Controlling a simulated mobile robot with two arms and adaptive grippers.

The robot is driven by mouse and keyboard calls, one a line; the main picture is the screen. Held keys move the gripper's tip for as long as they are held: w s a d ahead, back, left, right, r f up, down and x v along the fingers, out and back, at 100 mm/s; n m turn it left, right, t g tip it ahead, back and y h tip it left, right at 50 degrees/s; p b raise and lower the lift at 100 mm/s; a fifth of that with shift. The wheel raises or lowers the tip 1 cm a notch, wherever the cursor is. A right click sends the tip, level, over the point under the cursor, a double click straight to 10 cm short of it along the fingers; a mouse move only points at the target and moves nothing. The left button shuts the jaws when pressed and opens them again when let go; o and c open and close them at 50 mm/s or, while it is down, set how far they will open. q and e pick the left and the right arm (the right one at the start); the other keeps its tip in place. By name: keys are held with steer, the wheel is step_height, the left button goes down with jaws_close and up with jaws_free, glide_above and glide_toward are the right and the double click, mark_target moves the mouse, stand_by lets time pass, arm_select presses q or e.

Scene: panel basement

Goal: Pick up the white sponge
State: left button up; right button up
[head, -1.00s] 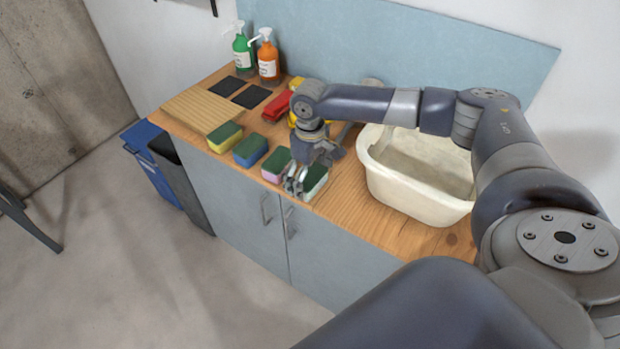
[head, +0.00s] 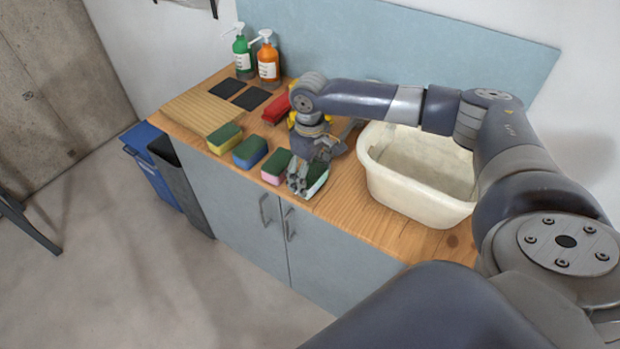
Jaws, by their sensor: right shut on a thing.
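The white sponge (head: 317,182), with a dark green top and a pale side, is at the right end of a row of sponges near the counter's front edge. My right gripper (head: 303,186) reaches down over it and is shut on it. The fingers hide its left part. I cannot tell whether the sponge is clear of the counter. My left gripper is not in view.
A pink sponge (head: 275,167) is close on the left, then a blue sponge (head: 250,152) and a yellow sponge (head: 225,138). A cream basin (head: 415,207) stands to the right on the wooden counter (head: 345,205). Soap bottles (head: 268,62) stand at the back left.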

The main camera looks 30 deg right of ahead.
steer(key=shift+s+a+r+b, duration=0.15)
steer(key=shift+a+r+b, duration=0.1)
steer(key=shift+r, duration=0.2)
steer(key=shift+s+a+r+b, duration=0.1)
steer(key=shift+a+r+b, duration=0.1)
steer(key=shift+r, duration=0.25)
steer(key=s+a+r+b, duration=0.1)
steer(key=s+a, duration=0.2)
steer(key=a, duration=0.3)
steer(key=s+a+b, duration=0.1)
steer(key=s+a, duration=0.3)
steer(key=a, duration=0.3)
steer(key=shift+a+r+b, duration=0.15)
steer(key=shift+r+b, duration=0.2)
steer(key=shift+b, duration=0.05)
steer(key=shift+o, duration=0.8)
steer(key=c, duration=0.4)
